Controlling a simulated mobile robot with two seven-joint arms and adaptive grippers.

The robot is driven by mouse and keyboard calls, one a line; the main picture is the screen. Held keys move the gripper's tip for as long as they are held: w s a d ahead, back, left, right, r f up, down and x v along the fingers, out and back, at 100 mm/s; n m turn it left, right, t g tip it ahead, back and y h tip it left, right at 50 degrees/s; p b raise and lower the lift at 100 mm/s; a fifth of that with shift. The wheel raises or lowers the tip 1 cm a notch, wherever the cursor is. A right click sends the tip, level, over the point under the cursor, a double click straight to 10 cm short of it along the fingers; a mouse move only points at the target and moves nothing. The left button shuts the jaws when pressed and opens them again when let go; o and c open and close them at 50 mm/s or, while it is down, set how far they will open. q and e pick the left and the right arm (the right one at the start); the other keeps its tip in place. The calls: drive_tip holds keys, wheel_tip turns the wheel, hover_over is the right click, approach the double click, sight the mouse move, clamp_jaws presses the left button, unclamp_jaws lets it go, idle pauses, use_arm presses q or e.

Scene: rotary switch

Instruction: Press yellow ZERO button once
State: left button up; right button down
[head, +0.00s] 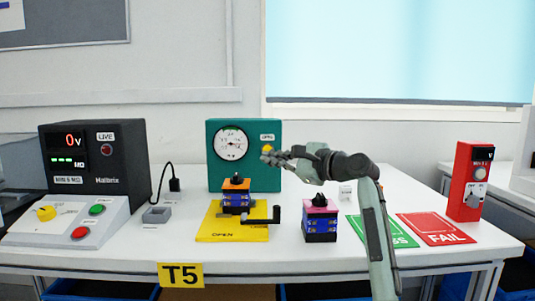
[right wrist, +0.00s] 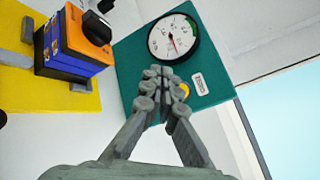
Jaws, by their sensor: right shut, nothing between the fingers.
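The teal meter box (head: 216,172) stands at the back of the table with a round white dial (head: 231,143). The yellow button (head: 267,149) is on its front, right of the dial, with a small white label just above it. My right gripper (head: 268,156) is shut and empty, its fingertips just in front of the box by the button. In the right wrist view, the fingertips (right wrist: 157,72) lie beside the dial (right wrist: 174,38), and the yellow button (right wrist: 184,90) shows partly hidden behind a finger. I cannot tell whether they touch the box. My left gripper is out of view.
An orange-topped rotary switch (head: 236,184) stands on a yellow mat (head: 218,229) before the box. A pink-topped switch (head: 320,207) stands to its right. Green and red mats (head: 435,227), a red device (head: 465,180) and a black tester (head: 120,160) flank them.

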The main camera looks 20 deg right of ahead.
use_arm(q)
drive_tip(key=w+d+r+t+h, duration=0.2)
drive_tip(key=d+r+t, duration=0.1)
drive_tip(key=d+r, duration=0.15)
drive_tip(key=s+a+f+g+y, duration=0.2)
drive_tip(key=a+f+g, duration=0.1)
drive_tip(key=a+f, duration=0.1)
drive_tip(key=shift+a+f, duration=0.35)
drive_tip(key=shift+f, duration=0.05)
use_arm(e)
drive_tip(key=shift+w+d, duration=0.3)
drive_tip(key=shift+w, duration=0.65)
drive_tip(key=shift+w+d, duration=0.25)
drive_tip(key=shift+w, duration=0.7)
drive_tip(key=shift+w+d, duration=0.3)
drive_tip(key=shift+w, duration=0.65)
use_arm(q)
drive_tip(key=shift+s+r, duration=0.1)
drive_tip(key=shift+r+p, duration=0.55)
drive_tip(key=shift+p, duration=0.2)
use_arm(e)
drive_tip(key=shift+w+d, duration=0.1)
drive_tip(key=shift+w, duration=0.3)
